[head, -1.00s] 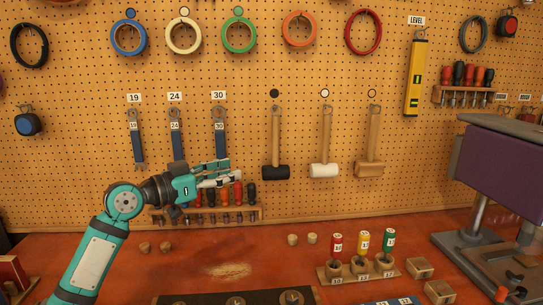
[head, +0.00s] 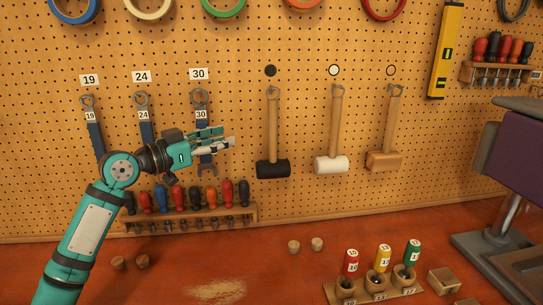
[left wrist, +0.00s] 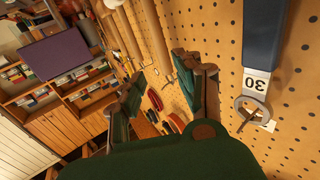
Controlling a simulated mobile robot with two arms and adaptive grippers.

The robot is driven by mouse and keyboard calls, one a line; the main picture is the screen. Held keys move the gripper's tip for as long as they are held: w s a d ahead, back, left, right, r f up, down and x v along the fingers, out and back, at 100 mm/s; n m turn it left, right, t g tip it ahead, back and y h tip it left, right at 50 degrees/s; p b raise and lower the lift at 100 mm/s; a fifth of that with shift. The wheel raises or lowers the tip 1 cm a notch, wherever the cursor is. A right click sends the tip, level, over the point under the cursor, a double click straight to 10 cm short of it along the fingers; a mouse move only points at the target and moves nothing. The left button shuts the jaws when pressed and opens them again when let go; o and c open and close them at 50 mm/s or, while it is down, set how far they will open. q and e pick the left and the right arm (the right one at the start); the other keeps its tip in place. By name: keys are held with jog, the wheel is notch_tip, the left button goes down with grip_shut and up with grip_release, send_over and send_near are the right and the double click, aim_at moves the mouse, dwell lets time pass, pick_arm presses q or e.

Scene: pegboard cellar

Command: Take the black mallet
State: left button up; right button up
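The black mallet (head: 272,130) hangs by its wooden handle on the pegboard under a black dot, its black head down. My left gripper (head: 231,141) is left of the handle, in front of the 30 wrench, with a gap to the mallet. In the left wrist view the two fingers of my left gripper (left wrist: 158,68) stand apart with nothing between them. That view is upside down; the nearest wooden handle (left wrist: 153,35) looks like the black mallet's, its head out of frame. My right gripper is not in view.
A white-headed mallet (head: 332,164) and a wooden mallet (head: 384,160) hang to the right. The 30 wrench (head: 208,165) hangs close behind my left gripper. A screwdriver rack (head: 190,222) is below. The board between the wrench and black mallet is bare.

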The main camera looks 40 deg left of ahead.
pick_arm(q)
jog(key=p, duration=0.2)
send_near(269, 125)
jog(key=w, duration=0.2)
jog(key=w+d+p, duration=0.1)
jog(key=w, duration=0.2)
jog(key=shift+w+p, duration=0.1)
jog(key=shift+p, duration=0.2)
jog(key=shift+w+f, duration=0.1)
jog(key=shift+w, duration=0.3)
jog(key=shift+w+p, duration=0.15)
jog(key=shift+p, duration=0.15)
jog(key=shift+w+d+p, duration=0.1)
jog(key=shift+w+p, duration=0.2)
jog(key=shift+w, duration=0.05)
jog(key=w+p, duration=0.1)
jog(key=w, duration=0.2)
jog(key=shift+p, duration=0.4)
jog(key=shift+w, duration=0.35)
jog(key=shift+w+f, duration=0.1)
jog(key=shift+w, duration=0.1)
jog(key=shift+d+f, duration=0.1)
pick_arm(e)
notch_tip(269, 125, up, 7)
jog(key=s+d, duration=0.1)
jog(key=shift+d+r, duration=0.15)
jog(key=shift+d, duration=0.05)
